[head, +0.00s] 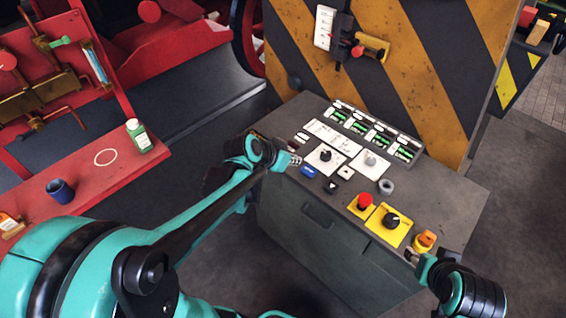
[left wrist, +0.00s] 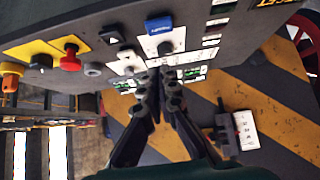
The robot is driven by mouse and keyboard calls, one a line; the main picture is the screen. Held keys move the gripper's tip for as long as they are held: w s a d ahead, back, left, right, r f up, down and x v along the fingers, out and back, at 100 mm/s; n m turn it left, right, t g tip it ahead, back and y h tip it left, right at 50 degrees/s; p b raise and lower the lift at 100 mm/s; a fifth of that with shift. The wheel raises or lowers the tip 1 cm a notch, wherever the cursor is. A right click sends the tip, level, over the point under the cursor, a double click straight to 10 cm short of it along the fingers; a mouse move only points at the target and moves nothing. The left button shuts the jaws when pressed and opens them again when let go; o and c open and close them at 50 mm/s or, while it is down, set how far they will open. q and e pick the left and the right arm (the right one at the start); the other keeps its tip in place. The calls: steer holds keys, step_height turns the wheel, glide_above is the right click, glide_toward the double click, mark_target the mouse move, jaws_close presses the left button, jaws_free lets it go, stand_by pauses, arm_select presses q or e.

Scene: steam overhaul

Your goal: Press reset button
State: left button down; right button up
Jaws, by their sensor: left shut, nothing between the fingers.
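A blue button (head: 308,171) sits on the sloping control panel (head: 455,205), near its front left edge. It also shows in the left wrist view (left wrist: 158,25), with white marking too small to read. My left gripper (head: 296,160) is shut and empty. In the head view its tips appear just up and left of the blue button. In the left wrist view the closed fingers (left wrist: 165,72) point toward the panel, with the blue button beyond their tips; I see no clear contact. My right gripper (head: 411,255) is at the panel's front right, its fingers too small to judge.
A red mushroom button (head: 365,200), a black rotary switch (head: 392,220) and an orange knob (head: 426,239) stand to the right.

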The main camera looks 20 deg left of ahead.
arm_select(q)
steer(key=shift+w+a, duration=0.15)
steer(key=shift+a, duration=0.15)
steer(key=shift+d, duration=0.1)
steer(key=b, duration=0.4)
glide_above(311, 169)
steer(key=s+a, duration=0.1)
steer(key=s, duration=0.2)
steer(key=f, duration=0.7)
steer(key=shift+a, duration=0.2)
step_height(311, 169, down, 3)
steer(key=shift+w+d+f+b, duration=0.1)
steer(key=shift+w+f+b, duration=0.05)
steer(key=shift+b, duration=0.35)
steer(key=shift+f, duration=0.45)
